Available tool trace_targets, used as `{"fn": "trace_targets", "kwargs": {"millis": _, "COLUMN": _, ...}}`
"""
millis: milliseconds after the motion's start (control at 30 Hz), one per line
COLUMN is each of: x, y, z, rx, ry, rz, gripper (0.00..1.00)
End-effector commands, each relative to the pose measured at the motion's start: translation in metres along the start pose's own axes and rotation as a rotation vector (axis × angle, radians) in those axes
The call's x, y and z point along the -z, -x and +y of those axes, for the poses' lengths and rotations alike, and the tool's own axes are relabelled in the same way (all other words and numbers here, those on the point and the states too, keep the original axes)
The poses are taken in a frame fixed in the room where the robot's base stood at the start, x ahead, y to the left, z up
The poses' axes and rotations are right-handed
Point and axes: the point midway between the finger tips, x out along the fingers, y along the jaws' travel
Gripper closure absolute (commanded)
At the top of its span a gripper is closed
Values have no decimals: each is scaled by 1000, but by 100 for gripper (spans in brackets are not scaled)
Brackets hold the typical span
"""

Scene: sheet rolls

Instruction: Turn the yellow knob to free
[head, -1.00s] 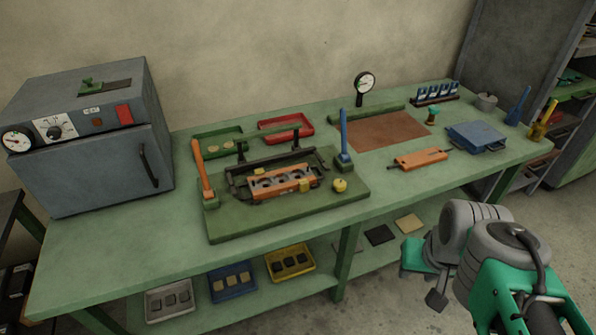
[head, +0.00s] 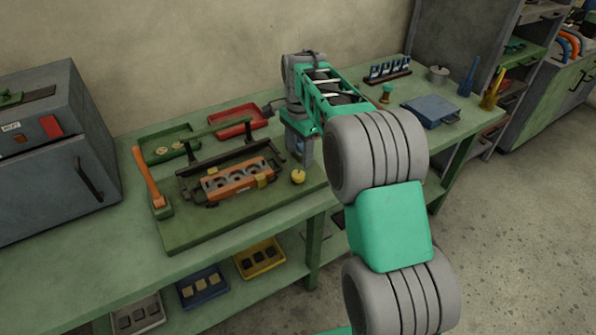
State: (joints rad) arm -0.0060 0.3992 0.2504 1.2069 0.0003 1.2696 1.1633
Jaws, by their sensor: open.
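The yellow knob (head: 298,176) is a small round knob at the right front of the dark green fixture board (head: 190,232). Its pointer and any marking are too small to read. An orange block with round recesses (head: 222,183) lies in the fixture's dark frame, with a yellow piece at its right end. My gripper (head: 303,160) points down just behind the knob, small and partly hidden by my arm. It is open, and I see nothing in it. I cannot tell whether it touches anything. The blue lever beside the knob is mostly or wholly hidden.
An orange lever (head: 149,178) stands at the board's left. Green (head: 165,139) and red (head: 232,118) trays lie behind. A grey oven (head: 50,150) stands at left. The bench front left is clear.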

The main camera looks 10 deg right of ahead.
Motion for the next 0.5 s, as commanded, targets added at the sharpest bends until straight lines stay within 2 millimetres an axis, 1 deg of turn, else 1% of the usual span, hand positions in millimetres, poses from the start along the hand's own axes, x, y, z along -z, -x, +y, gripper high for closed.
{"fn": "trace_targets", "kwargs": {"millis": 33, "x": 4, "y": -8, "z": -8, "rx": -8, "ry": -45, "rz": -3, "gripper": 41}}
{"fn": "trace_targets", "kwargs": {"millis": 100, "x": 7, "y": -15, "z": -13, "rx": -16, "ry": -85, "rz": -6, "gripper": 41}}
{"fn": "trace_targets", "kwargs": {"millis": 167, "x": 8, "y": -20, "z": -14, "rx": -18, "ry": -100, "rz": -7, "gripper": 41}}
{"fn": "trace_targets", "kwargs": {"millis": 267, "x": 8, "y": -34, "z": -13, "rx": -20, "ry": -102, "rz": -8, "gripper": 41}}
{"fn": "trace_targets", "kwargs": {"millis": 400, "x": 9, "y": -61, "z": -12, "rx": -20, "ry": -101, "rz": -8, "gripper": 41}}
{"fn": "trace_targets", "kwargs": {"millis": 500, "x": 9, "y": -78, "z": -12, "rx": -18, "ry": -101, "rz": -7, "gripper": 41}}
